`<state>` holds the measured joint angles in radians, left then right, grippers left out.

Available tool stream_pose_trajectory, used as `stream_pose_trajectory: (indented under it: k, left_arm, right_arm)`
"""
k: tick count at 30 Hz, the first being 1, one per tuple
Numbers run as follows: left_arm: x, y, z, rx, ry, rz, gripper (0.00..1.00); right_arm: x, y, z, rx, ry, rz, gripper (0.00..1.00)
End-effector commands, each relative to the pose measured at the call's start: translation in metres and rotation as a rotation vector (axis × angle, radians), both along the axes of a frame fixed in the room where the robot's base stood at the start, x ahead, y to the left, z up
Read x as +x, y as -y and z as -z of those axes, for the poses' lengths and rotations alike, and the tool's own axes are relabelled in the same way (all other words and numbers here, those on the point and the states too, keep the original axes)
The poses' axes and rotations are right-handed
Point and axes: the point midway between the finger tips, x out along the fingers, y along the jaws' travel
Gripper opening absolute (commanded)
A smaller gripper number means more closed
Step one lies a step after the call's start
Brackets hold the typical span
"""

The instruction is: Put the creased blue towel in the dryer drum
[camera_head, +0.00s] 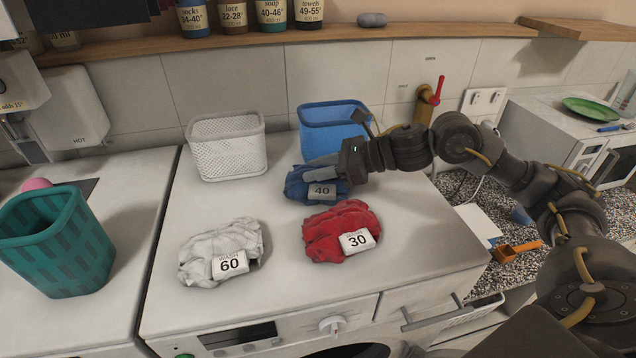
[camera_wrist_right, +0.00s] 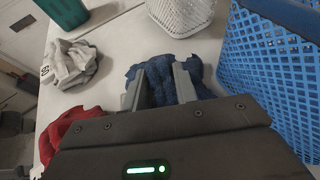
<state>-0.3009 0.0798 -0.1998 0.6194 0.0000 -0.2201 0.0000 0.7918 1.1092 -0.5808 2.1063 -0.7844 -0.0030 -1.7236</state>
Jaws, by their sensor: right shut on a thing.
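The creased blue towel (camera_head: 300,187) lies on top of the white machine, in front of the blue basket, with a white label reading 40. My right gripper (camera_head: 322,170) reaches in from the right and is shut on the towel. In the right wrist view the blue towel (camera_wrist_right: 190,54) bunches around and between the fingers (camera_wrist_right: 158,85). The front of a machine with a dark round door (camera_head: 350,350) shows only at the bottom edge; the drum inside is hidden. My left gripper is not in view.
A red pile (camera_head: 325,225) labelled 30 and a white pile (camera_head: 215,245) labelled 60 lie in front of the towel. A white basket (camera_head: 228,148) and a blue basket (camera_head: 325,128) stand behind it. A teal basket (camera_head: 60,240) stands at the left.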

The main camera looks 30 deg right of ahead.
Motion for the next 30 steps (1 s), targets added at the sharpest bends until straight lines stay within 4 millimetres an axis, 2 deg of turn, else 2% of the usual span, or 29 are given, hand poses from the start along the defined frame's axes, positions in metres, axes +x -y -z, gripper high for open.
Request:
stream_pose_trajectory:
  k: [1, 3, 13, 17, 20, 23, 29, 30]
  left_arm:
    - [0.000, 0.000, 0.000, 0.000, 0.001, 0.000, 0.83]
    - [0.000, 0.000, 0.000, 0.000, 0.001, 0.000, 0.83]
    - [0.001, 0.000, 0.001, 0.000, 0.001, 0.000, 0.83]
    - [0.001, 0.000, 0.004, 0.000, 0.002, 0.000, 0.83]
    - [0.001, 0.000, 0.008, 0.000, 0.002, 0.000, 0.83]
    - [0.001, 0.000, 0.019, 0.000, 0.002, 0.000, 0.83]
    - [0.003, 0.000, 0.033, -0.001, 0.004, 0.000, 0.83]
    - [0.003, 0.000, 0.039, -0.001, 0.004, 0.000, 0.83]
  right_arm:
    - [0.000, 0.000, 0.000, 0.000, 0.000, 0.000, 0.10]
    - [0.000, 0.000, -0.001, 0.001, 0.001, 0.000, 0.03]
    - [0.000, 0.000, -0.005, 0.001, 0.003, -0.001, 0.03]
    - [0.001, 0.000, -0.016, 0.002, 0.006, -0.002, 0.03]
    - [0.000, 0.000, -0.032, 0.000, 0.010, -0.001, 0.03]
    - [-0.016, 0.002, -0.048, -0.002, 0.011, -0.001, 0.03]
    - [-0.053, 0.004, -0.093, -0.003, 0.014, 0.000, 0.03]
    - [-0.064, 0.005, -0.093, -0.005, 0.010, 0.001, 0.03]
